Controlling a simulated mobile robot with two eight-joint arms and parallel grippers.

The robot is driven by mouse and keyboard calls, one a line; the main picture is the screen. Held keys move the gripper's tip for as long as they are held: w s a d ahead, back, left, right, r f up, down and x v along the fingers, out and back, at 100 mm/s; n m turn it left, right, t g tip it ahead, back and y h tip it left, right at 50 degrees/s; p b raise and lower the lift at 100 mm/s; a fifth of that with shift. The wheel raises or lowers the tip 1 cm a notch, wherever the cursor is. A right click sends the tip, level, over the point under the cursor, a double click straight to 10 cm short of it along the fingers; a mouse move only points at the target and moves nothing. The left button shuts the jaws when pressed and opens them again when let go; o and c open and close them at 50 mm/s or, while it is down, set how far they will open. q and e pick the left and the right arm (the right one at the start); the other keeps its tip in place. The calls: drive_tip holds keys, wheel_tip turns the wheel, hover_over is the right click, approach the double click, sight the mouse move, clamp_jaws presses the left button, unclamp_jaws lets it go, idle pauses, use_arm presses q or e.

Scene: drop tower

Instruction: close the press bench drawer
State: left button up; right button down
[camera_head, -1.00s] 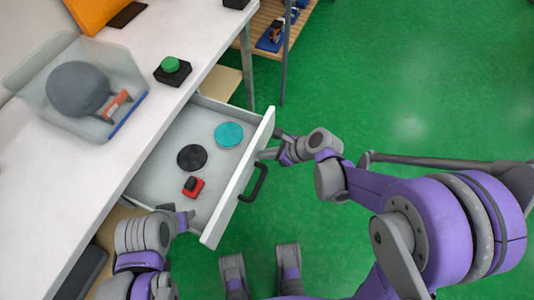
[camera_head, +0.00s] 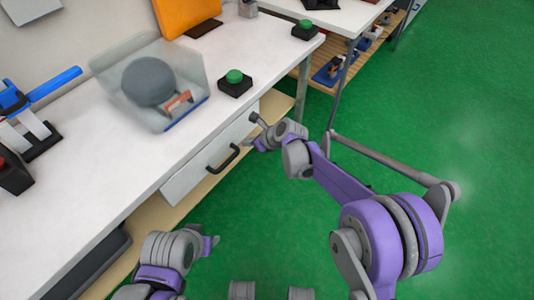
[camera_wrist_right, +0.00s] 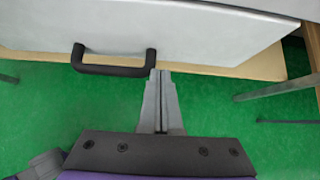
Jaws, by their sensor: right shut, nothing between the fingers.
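The press bench drawer (camera_head: 194,174) is flush or nearly flush under the white bench top, and its inside does not show. Its black handle (camera_head: 222,160) is on the front. In the right wrist view the drawer front (camera_wrist_right: 190,30) spans the top, with the handle (camera_wrist_right: 112,68) left of centre. My right gripper (camera_head: 252,131) is shut and empty at the right part of the drawer front. In the right wrist view its fingertips (camera_wrist_right: 160,72) are just right of the handle, at the front's lower edge; contact is unclear. My left gripper (camera_head: 212,241) is low at left, its jaw state unclear.
On the bench (camera_head: 110,165) stand a clear bin (camera_head: 185,65) with a grey ball, a green button on a black box (camera_head: 235,83), and an orange panel (camera_head: 183,15). A second table (camera_head: 340,17) stands at upper right. Green floor (camera_head: 450,110) is open at right.

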sight(233, 136)
drive_tip(key=w+a, duration=0.1)
drive_tip(key=a, duration=0.1)
drive_tip(key=w+a, duration=0.1)
drive_tip(key=shift+w+a, duration=0.2)
drive_tip(key=shift+a, duration=0.15)
drive_tip(key=shift+w+a, duration=0.1)
drive_tip(key=shift+a, duration=0.05)
drive_tip(key=shift+r, duration=0.1)
